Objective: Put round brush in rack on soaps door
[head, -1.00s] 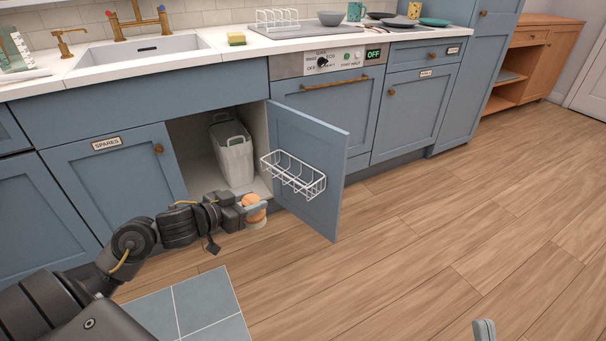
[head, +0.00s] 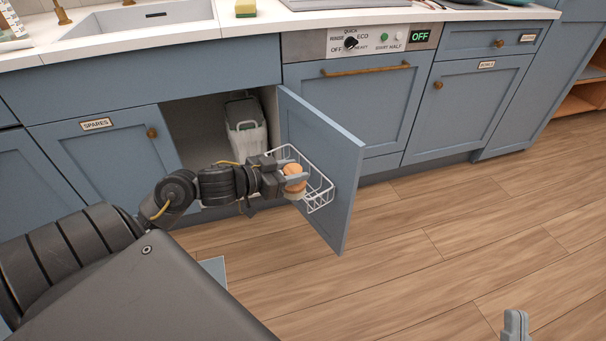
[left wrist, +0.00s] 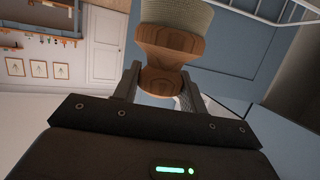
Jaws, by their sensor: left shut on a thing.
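My left gripper (head: 293,177) is shut on the round brush (head: 295,186), which has a wooden top and pale bristles. In the head view the brush overlaps the white wire rack (head: 318,192) on the inside of the open blue door (head: 340,165); whether it is over the rack or in front of it, I cannot tell. In the left wrist view the brush (left wrist: 170,50) is between the fingers, and part of the white rack (left wrist: 285,12) shows at the top right. My right gripper (head: 515,325) shows only as a grey tip at the bottom edge; its jaw state is unclear.
The open cupboard holds a pale bin (head: 246,125). The closed door labelled spares (head: 100,150) is at the left. A dishwasher (head: 365,105) stands behind the open door. The wooden floor (head: 440,240) at the right is clear.

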